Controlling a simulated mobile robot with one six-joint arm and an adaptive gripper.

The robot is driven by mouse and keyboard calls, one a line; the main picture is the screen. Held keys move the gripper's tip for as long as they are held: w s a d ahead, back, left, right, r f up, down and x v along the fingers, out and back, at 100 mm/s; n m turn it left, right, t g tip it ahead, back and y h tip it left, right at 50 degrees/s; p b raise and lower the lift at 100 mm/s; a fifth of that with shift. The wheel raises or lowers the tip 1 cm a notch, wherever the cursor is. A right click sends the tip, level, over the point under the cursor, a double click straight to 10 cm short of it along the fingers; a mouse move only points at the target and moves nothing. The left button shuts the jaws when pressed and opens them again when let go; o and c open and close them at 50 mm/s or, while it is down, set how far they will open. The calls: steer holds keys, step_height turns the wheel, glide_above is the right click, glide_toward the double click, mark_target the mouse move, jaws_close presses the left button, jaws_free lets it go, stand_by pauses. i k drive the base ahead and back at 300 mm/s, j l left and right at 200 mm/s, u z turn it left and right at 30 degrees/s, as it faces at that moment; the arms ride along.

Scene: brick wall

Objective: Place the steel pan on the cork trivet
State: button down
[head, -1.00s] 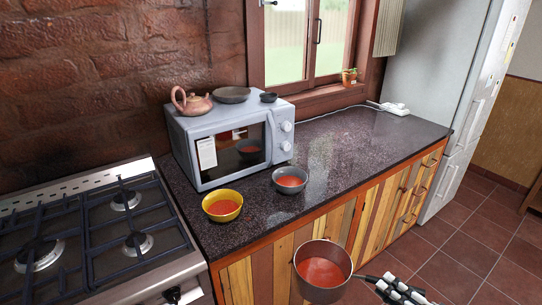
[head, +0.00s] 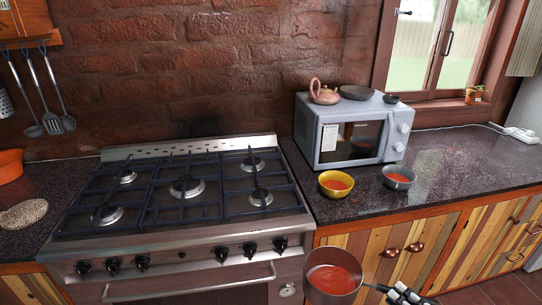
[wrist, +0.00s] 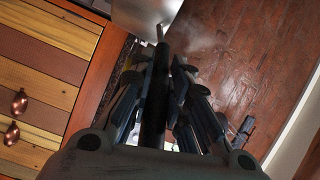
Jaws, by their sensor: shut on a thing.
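The steel pan (head: 314,287), with red liquid inside, hangs upright at the bottom of the head view, in front of the counter edge right of the stove. My gripper (head: 392,292) is shut on its dark handle (head: 373,286), to the right of the pan. In the wrist view, the handle (wrist: 157,95) runs between the fingers of my gripper (wrist: 168,100). A round, speckled brown mat that looks like the cork trivet (head: 22,214) lies on the left counter, far left of the pan. Nothing is seen on it.
The gas stove (head: 180,205) stands between the left counter and the pan. An orange bowl (head: 10,166) is behind the trivet. A yellow bowl (head: 335,190) and a grey bowl (head: 398,182) stand before the microwave (head: 345,137). Utensils (head: 45,110) hang at the upper left.

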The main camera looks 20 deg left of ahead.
mark_target(49, 208)
steer(key=u, duration=1.55)
steer(key=i+j+u, duration=0.1)
steer(key=u, duration=0.3)
steer(key=i+u, duration=0.15)
steer(key=u, duration=0.3)
steer(key=i+u, duration=0.15)
steer(key=u, duration=0.25)
